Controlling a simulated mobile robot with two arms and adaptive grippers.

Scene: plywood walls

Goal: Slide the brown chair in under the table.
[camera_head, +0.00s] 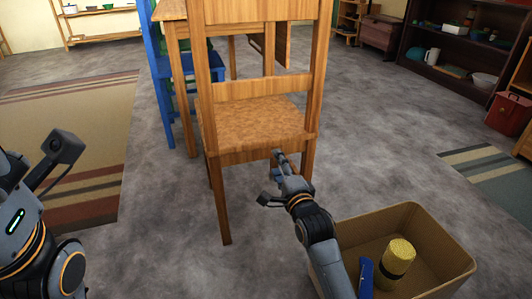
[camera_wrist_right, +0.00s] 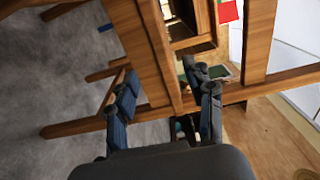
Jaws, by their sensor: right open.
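The brown wooden chair (camera_head: 262,88) stands upright in the middle of the head view, its back towards me. The wooden table (camera_head: 172,12) is beyond it, partly hidden by the chair back. My right gripper (camera_head: 278,161) is low at the near side of the chair, by the seat's near edge, right of centre. In the right wrist view, its two fingers (camera_wrist_right: 164,104) are apart, with wooden parts (camera_wrist_right: 152,50) in front of and between them. I cannot tell whether they touch the chair. My left arm shows at the left edge; its fingers are out of view.
A brown bin (camera_head: 446,262) with a yellow roll (camera_head: 397,262) and a blue item stands beside my right arm. A blue chair (camera_head: 153,62) is left of the table. A striped rug (camera_head: 75,115) lies left. Dark shelves (camera_head: 450,50) stand right. Grey floor beside the brown chair is clear.

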